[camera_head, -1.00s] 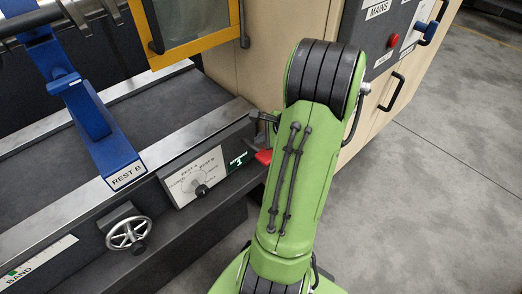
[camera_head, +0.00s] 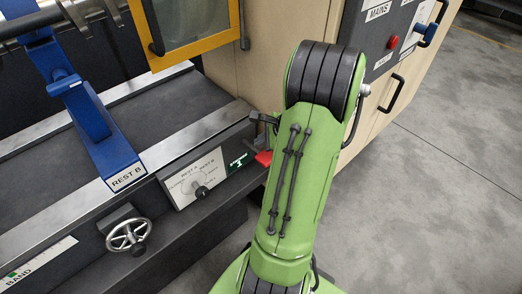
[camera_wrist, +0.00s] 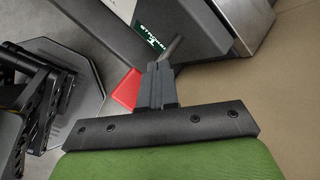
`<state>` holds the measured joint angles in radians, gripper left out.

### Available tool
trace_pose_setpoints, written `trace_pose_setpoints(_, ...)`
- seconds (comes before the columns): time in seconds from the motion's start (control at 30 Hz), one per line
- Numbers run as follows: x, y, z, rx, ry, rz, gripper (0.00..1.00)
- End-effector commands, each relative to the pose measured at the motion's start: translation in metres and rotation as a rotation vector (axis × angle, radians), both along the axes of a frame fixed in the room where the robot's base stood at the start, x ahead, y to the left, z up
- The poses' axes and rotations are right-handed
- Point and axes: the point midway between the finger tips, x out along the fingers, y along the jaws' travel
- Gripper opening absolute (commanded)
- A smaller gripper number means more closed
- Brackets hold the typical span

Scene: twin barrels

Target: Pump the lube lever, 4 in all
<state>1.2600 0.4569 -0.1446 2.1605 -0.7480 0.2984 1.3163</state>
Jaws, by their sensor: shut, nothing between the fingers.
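The lube lever shows as a red piece (camera_head: 264,158) at the right end of the machine's front rail, partly hidden by my green arm. In the wrist view the red piece (camera_wrist: 127,90) is just left of my gripper (camera_wrist: 160,70). My gripper is shut with nothing between its fingers. A thin grey rod (camera_wrist: 173,47) shows beyond the fingertips. I cannot tell whether the fingers touch the lever. A green label with an arrow (camera_head: 238,161) is beside the lever, and the label (camera_wrist: 153,40) also shows in the wrist view.
A selector dial panel (camera_head: 197,178) and a handwheel (camera_head: 129,234) are on the machine's front, left of the lever. A blue rest (camera_head: 108,150) stands on the bed. A beige cabinet (camera_head: 285,40) with a switch panel (camera_head: 395,40) is behind my arm. Grey floor is clear at right.

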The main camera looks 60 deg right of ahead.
Motion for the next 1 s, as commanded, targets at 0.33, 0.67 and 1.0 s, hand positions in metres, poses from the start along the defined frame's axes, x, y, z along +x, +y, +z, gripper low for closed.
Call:
trace_pose_setpoints(0.33, 0.0, 0.0, 0.0, 0.0, 0.0, 0.0, 0.0)
trace_pose_setpoints(0.67, 0.0, 0.0001, -0.0005, 0.0, 0.0, 0.0, 0.0)
trace_pose_setpoints(1.0, -0.0011, 0.0002, -0.0084, 0.0, 0.0, 0.0, 0.0)
